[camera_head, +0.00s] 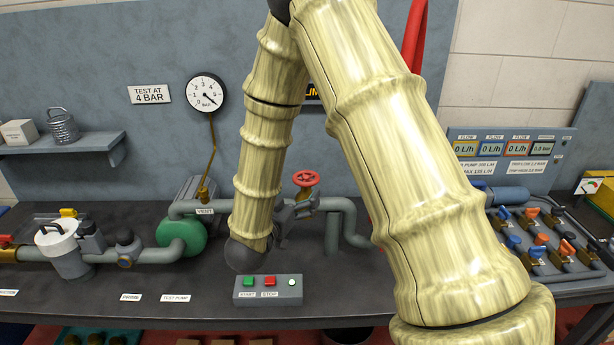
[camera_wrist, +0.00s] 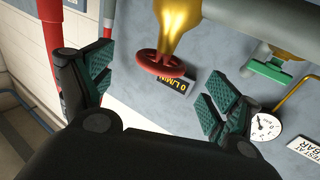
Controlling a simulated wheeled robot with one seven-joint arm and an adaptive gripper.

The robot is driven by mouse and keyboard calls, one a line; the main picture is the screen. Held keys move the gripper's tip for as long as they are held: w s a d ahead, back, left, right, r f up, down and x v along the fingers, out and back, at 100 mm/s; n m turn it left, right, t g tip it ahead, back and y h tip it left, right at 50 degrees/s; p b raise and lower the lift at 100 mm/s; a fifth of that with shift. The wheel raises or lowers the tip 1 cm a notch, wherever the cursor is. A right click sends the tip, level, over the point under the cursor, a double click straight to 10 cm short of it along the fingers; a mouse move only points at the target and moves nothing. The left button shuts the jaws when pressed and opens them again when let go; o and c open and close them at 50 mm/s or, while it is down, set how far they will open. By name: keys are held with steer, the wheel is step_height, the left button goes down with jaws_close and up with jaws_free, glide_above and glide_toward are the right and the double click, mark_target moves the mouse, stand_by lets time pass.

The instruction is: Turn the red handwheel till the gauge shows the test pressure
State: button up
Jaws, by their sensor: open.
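The red handwheel (camera_head: 306,178) sits on top of a valve on the grey pipe, right of my forearm. In the wrist view the red handwheel (camera_wrist: 165,66) shows on a brass valve body, between and beyond my open fingers; I see no contact. A sign (camera_head: 150,94) reads "TEST AT 4 BAR".
A green and red button box (camera_head: 268,289) stands at the bench front. A green pump (camera_head: 181,236) and pipes lie left of my forearm. A valve manifold (camera_head: 540,245) is at the right. In the wrist view, a red upright pipe (camera_wrist: 53,40) passes near my left finger.

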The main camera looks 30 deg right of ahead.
mark_target(307, 180)
steer(key=p+x, duration=0.2)
steer(key=x, duration=0.5)
steer(key=shift+w+d+f, duration=0.15)
steer(key=shift+w, duration=0.1)
steer(key=shift+c, duration=0.3)
steer(key=c, duration=1)
